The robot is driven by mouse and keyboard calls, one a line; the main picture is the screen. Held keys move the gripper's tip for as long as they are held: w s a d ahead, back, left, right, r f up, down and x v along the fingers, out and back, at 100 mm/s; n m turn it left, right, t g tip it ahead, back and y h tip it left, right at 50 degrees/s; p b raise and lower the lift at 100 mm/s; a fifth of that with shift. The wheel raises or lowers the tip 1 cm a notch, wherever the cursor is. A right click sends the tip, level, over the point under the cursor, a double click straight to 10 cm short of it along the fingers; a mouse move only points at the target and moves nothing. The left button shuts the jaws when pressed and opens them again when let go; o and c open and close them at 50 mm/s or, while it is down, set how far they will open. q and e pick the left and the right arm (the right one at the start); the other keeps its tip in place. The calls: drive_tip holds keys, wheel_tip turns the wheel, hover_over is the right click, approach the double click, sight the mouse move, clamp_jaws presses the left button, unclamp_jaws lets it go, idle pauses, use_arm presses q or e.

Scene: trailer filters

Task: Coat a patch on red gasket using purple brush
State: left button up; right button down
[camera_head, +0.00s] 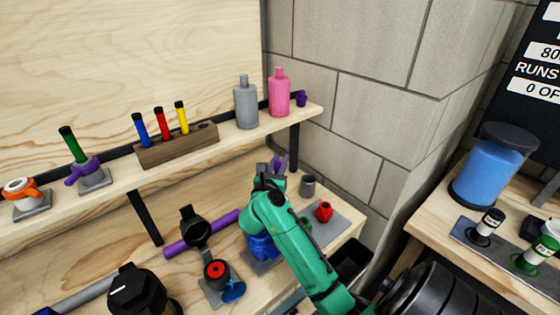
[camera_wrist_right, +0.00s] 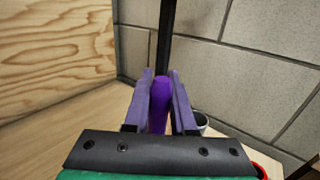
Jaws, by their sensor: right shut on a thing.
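My right gripper (camera_head: 278,163) is over the bench below the right end of the shelf. In the right wrist view its fingers (camera_wrist_right: 161,78) are shut around a purple rod-like thing (camera_wrist_right: 160,100), which looks like the purple brush. Its bristle end cannot be made out. A red ring (camera_head: 217,268), which looks like the red gasket, sits on a dark round part at the front of the bench, left of my right arm and apart from the gripper. My left gripper is not in view.
A grey cup (camera_head: 308,185) and a red pot (camera_head: 323,211) stand just right of my gripper. The shelf above holds a grey bottle (camera_head: 245,103), a pink bottle (camera_head: 279,92) and a wooden marker block (camera_head: 177,145). A purple tube (camera_head: 203,233) lies left of my arm.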

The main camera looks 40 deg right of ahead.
use_arm(q)
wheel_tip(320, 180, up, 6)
drive_tip(key=p, duration=0.5)
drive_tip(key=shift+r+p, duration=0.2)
drive_tip(key=shift+p, duration=0.2)
use_arm(e)
wheel_tip(320, 180, up, 7)
drive_tip(key=shift+f, duration=0.1)
